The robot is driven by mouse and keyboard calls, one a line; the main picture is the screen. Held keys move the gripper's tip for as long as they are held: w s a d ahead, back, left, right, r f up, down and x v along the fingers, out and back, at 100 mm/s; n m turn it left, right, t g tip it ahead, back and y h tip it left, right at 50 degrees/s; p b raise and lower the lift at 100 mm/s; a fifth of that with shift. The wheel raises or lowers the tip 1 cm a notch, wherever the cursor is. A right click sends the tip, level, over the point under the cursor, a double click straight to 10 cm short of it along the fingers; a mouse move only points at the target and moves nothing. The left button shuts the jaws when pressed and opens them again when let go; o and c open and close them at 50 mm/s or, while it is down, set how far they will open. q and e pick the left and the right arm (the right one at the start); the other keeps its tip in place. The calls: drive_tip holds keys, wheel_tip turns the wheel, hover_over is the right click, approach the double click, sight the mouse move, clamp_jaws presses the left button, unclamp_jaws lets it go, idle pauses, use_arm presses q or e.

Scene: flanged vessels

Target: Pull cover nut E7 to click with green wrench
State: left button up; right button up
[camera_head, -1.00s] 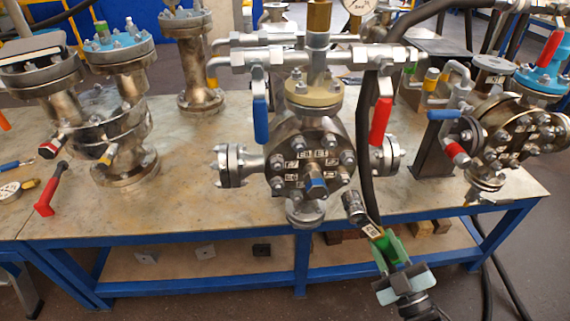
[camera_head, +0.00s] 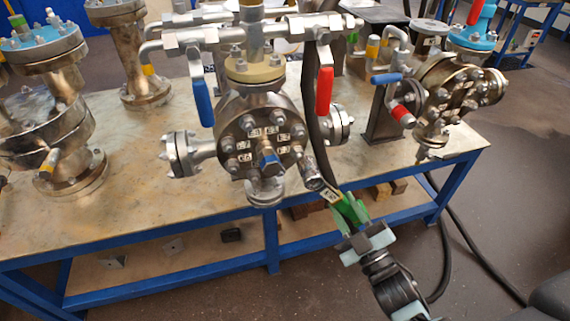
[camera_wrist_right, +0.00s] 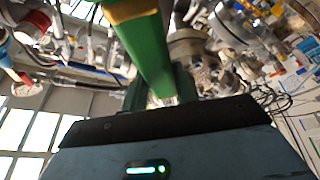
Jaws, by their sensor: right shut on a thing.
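The round cover (camera_head: 232,116) faces me on the middle vessel, with a ring of nuts and small white number tags. The tag that seems to read E7 (camera_head: 244,146) is on the cover's left side; the print is small. My right gripper (camera_head: 358,226) is shut on the green wrench (camera_head: 347,208), to the lower right of the cover. The wrench's metal socket end (camera_head: 313,179) points up-left toward the cover's lower right edge; I cannot tell whether it touches. The wrench's green body (camera_wrist_right: 150,55) also shows in the right wrist view. My left gripper is out of view.
A black hose (camera_head: 318,125) hangs just right of the cover, close to the socket end. Blue (camera_head: 203,102) and red (camera_head: 324,90) valve handles hang above on both sides. A second vessel (camera_head: 447,92) stands at right.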

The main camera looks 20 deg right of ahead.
drive_tip(key=s+a+r+m+h, duration=0.2)
drive_tip(key=r+h, duration=0.3)
drive_tip(key=r, duration=0.4)
drive_tip(key=shift+s+r+m, duration=0.15)
drive_tip(key=shift+s+m, duration=0.15)
drive_tip(key=shift+s, duration=0.55)
